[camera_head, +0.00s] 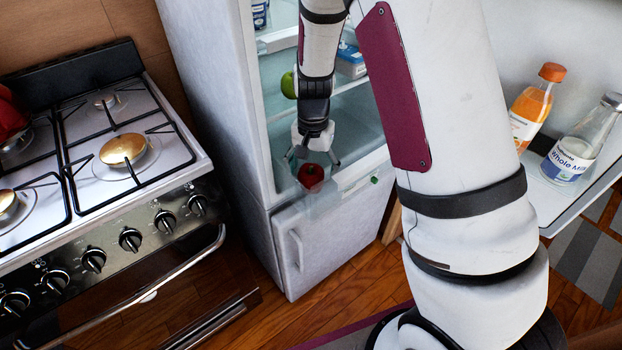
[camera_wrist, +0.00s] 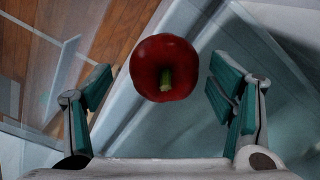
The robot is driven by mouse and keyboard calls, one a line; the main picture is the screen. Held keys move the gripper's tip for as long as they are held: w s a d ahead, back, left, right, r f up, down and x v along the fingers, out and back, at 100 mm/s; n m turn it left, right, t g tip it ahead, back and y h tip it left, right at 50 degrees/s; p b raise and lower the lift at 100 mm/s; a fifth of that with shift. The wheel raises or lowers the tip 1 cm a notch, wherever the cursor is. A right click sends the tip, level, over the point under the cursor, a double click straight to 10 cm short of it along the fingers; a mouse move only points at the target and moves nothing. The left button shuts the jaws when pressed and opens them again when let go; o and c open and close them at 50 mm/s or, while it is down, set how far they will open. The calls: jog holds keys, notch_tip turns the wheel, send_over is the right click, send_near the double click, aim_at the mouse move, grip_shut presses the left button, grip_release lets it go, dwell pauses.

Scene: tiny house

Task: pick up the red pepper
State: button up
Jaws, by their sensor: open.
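The red pepper (camera_head: 311,177) is at the front of the open fridge's lower compartment in the head view. In the wrist view the red pepper (camera_wrist: 164,68) shows its green stem toward the camera, centred between the fingers and a little beyond their tips. My gripper (camera_head: 314,158) reaches down into the fridge just above the pepper. In the wrist view my gripper (camera_wrist: 162,82) is open, with teal pads on either side of the pepper and a visible gap on both sides. I cannot tell whether anything touches it.
A green apple (camera_head: 288,85) sits on a shelf above. The open fridge door on the right holds an orange juice bottle (camera_head: 532,105) and a milk bottle (camera_head: 583,140). The stove (camera_head: 100,150) stands left of the fridge. Fridge walls and shelf edges are close around my gripper.

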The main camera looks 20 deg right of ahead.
aim_at(311, 179)
jog(key=f, duration=0.4)
jog(key=shift+w+a+f+b, duration=0.1)
jog(key=shift+w+a+b, duration=0.1)
jog(key=shift+b, duration=0.15)
jog(key=c, duration=1.3)
jog(key=shift+o, duration=0.2)
